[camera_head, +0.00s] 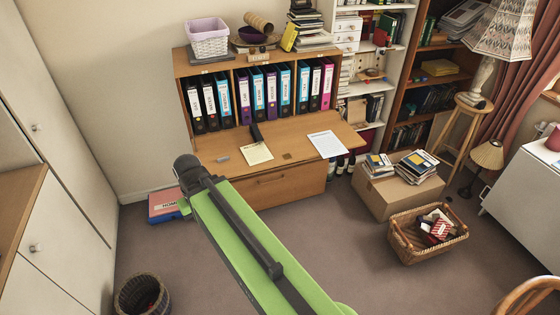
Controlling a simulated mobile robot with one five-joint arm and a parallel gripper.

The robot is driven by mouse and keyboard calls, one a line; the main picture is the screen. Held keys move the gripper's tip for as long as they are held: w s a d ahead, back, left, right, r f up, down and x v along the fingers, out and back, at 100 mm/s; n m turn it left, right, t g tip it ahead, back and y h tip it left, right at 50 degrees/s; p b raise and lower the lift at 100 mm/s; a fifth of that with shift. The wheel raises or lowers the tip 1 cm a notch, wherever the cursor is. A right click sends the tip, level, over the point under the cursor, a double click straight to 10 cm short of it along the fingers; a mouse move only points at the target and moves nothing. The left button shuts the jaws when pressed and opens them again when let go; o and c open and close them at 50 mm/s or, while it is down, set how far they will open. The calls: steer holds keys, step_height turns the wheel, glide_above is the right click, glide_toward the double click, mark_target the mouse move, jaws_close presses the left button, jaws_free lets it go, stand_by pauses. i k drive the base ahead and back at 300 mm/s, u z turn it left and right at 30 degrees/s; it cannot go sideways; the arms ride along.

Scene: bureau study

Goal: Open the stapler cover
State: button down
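A small dark elongated object (257,134), which looks like the stapler, is on the fold-down desk top (290,131) of the wooden bureau, at the upper edge of a cream sheet of paper. It is too small to tell how its cover stands. My green arm reaches up from the bottom of the picture and ends in a dark joint left of the desk front. I see no gripper fingers, and nothing of mine visibly touches the dark object.
A cream sheet (257,153), a white sheet (327,144) and a small grey item (222,158) lie on the desk top. Binders (270,90) stand behind. A cardboard box (398,190) and a wicker basket (405,245) are on the floor to the right.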

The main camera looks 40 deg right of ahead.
mark_target(257, 134)
steer(key=z, duration=0.3)
steer(key=k, duration=0.2)
steer(key=u, duration=1)
steer(key=i, duration=1.8)
steer(key=z, duration=0.65)
